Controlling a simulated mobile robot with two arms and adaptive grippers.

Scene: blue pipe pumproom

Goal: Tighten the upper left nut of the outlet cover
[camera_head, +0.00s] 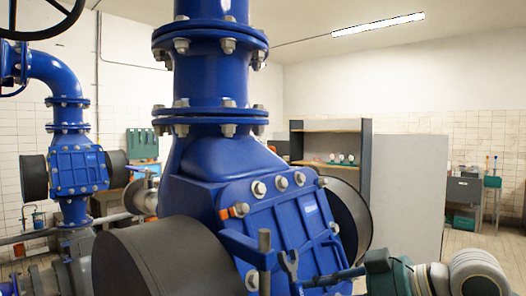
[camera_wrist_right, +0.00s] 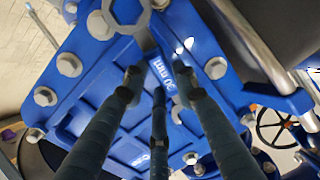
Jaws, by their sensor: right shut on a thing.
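The blue outlet cover (camera_head: 300,225) is on the front of the large blue pump body, with several grey nuts along its edge. At its upper left is a nut (camera_head: 240,210) with an orange piece beside it. In the right wrist view a wrench (camera_wrist_right: 162,75) marked 30 mm lies across the cover (camera_wrist_right: 110,115). Its ring end is at the top, near a grey nut (camera_wrist_right: 100,25); I cannot tell if it is around a nut. My right gripper (camera_wrist_right: 168,82) is shut on the wrench handle. In the head view a dark fork-shaped end (camera_head: 290,262) shows before the cover. My left gripper is out of view.
A blue bracket with a grey rod (camera_head: 265,248) stands out before the cover. A large dark cylinder (camera_head: 160,258) stands at the left, another dark round part (camera_head: 350,218) at the right. A grey partition (camera_head: 408,200) and shelf stand behind.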

